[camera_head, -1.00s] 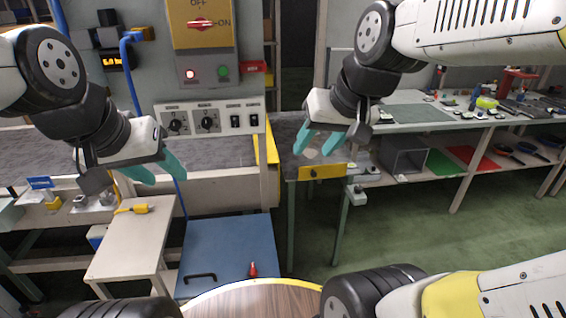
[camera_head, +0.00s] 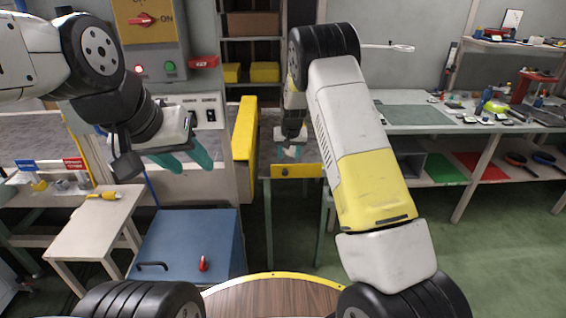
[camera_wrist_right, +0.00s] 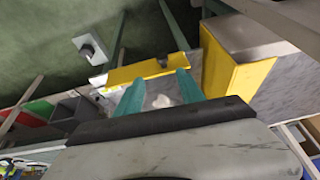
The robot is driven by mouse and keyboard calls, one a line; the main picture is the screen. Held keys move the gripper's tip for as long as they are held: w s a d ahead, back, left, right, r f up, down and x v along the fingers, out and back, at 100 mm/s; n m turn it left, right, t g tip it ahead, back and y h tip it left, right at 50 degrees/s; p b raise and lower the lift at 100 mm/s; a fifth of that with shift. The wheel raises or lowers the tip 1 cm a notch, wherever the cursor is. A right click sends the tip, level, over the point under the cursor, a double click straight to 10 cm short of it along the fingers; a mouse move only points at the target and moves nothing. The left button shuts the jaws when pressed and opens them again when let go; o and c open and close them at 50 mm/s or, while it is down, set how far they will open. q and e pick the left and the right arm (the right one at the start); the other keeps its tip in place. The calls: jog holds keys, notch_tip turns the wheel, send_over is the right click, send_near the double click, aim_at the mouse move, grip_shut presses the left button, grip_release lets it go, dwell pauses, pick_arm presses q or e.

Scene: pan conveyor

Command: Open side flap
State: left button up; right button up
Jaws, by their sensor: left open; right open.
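A yellow panel with a small dark knob (camera_head: 310,171) closes the near end of the grey table section in the head view. It looks like the side flap and is upright. In the right wrist view the yellow panel (camera_wrist_right: 122,76) lies just beyond the fingertips. My right gripper (camera_wrist_right: 158,88) is open and empty, with its two teal fingers apart. In the head view the right gripper (camera_head: 290,151) is small and partly hidden, above and behind the panel. My left gripper (camera_head: 194,160) is open and empty, in front of the control box.
A tall yellow guard (camera_head: 244,130) stands left of the panel; it also shows in the right wrist view (camera_wrist_right: 236,68). A control box with switches (camera_head: 150,25) is at upper left. A blue cabinet (camera_head: 185,240) stands below. A workbench (camera_head: 400,115) is at right. Green floor is free between.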

aim_at(285, 171)
jog(key=x, duration=1.1)
jog(key=shift+s+a+f, duration=0.1)
jog(key=shift+a+f, duration=0.15)
jog(key=shift+a, duration=0.1)
jog(key=shift+c, duration=0.3)
grip_shut()
dwell(0.6)
